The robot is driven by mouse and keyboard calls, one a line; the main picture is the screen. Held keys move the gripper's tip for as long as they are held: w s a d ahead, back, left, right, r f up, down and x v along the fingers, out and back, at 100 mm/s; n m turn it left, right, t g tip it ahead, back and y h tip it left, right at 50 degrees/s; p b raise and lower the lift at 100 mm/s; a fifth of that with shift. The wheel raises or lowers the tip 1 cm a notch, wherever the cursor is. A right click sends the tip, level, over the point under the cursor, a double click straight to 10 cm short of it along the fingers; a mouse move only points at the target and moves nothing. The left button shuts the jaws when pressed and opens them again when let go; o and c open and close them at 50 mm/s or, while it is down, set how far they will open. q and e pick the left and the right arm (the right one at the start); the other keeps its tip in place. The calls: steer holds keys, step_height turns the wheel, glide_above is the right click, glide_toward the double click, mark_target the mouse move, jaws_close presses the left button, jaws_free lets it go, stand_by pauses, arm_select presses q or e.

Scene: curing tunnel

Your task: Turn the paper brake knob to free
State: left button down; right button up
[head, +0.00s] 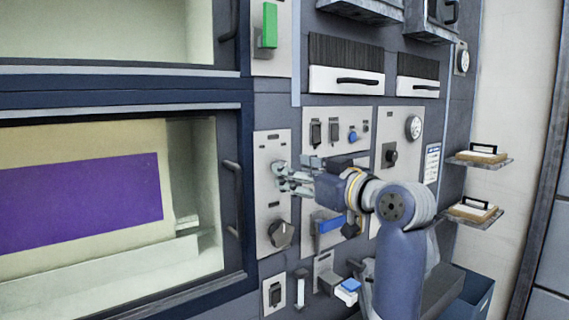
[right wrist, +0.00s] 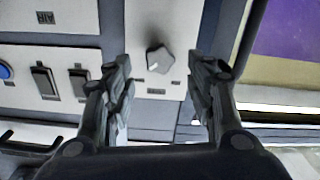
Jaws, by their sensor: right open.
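A light grey panel (head: 268,200) beside the window carries knobs with labels too small to read, so I cannot tell by name which is the paper brake knob. In the right wrist view, a grey pointed knob (right wrist: 158,60) with a small white mark shows beyond and between my fingers. In the head view, that spot is largely covered by my right gripper (head: 287,178). My right gripper is open; its two fingers also show in the right wrist view (right wrist: 162,95), apart from each other, with nothing between their tips. A larger dark knob (head: 280,234) sits lower on the panel. My left gripper is out of view.
A window with a purple sheet (head: 80,203) lies left, with a dark handle (head: 232,185) at its frame. Switches (head: 316,133) and a blue button (head: 352,136) are right of the panel. A green lever (head: 269,24) is above; a blue-handled lever (head: 329,224) is below my arm.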

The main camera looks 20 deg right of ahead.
steer(key=shift+p+x, duration=0.4)
steer(key=shift+x, duration=1.85)
steer(key=shift+c, duration=0.5)
steer(key=c, duration=0.9)
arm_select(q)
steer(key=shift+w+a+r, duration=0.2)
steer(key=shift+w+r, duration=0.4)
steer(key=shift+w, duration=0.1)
arm_select(e)
steer(key=shift+c, duration=0.3)
